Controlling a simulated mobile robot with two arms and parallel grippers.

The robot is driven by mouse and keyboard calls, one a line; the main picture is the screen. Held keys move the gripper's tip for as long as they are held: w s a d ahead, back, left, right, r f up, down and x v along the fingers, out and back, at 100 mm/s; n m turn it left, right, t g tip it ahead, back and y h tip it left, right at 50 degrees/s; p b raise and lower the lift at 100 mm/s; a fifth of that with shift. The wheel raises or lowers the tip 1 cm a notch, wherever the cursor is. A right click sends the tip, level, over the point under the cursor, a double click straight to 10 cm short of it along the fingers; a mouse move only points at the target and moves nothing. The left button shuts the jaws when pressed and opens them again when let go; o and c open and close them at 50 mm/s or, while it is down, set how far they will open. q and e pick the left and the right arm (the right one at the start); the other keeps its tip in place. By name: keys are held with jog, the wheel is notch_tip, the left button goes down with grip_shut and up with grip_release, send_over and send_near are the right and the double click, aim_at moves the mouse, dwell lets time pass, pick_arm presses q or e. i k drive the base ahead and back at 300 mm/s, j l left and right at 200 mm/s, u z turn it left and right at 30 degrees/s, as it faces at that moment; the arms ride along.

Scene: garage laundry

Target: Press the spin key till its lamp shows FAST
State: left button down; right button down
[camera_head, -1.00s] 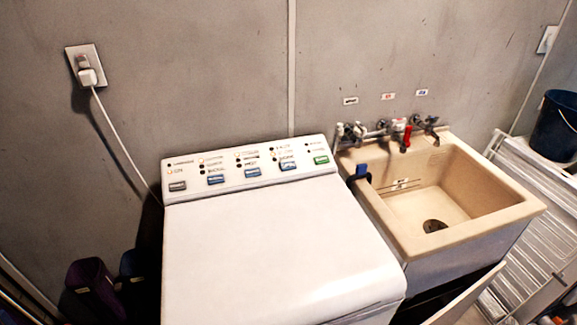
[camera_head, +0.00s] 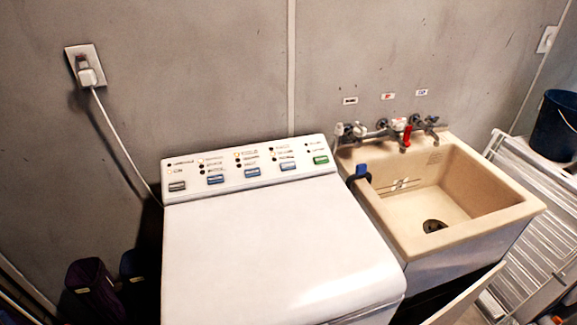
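The white washing machine (camera_head: 270,240) stands in the middle of the head view with its lid shut. Its sloped control panel (camera_head: 248,168) runs along the back edge. The panel has a grey key (camera_head: 177,186) at left, three blue keys in the middle, the rightmost blue one (camera_head: 287,166) beside a green key (camera_head: 321,160). Small lamps with labels sit above the keys; some glow yellowish and others are dark. The lettering is too small to tell which key is spin or which lamp is FAST. Neither of my grippers is in view.
A beige sink (camera_head: 475,215) with taps (camera_head: 390,131) stands right of the washer. A white cord runs from the wall plug (camera_head: 88,77) down behind the washer. A dark bucket (camera_head: 555,128) is at far right. The washer top is clear.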

aim_at(288, 165)
jog(key=l+u, duration=0.7)
jog(key=k+l+u, duration=0.1)
jog(key=l+u, duration=0.2)
jog(key=l, duration=0.1)
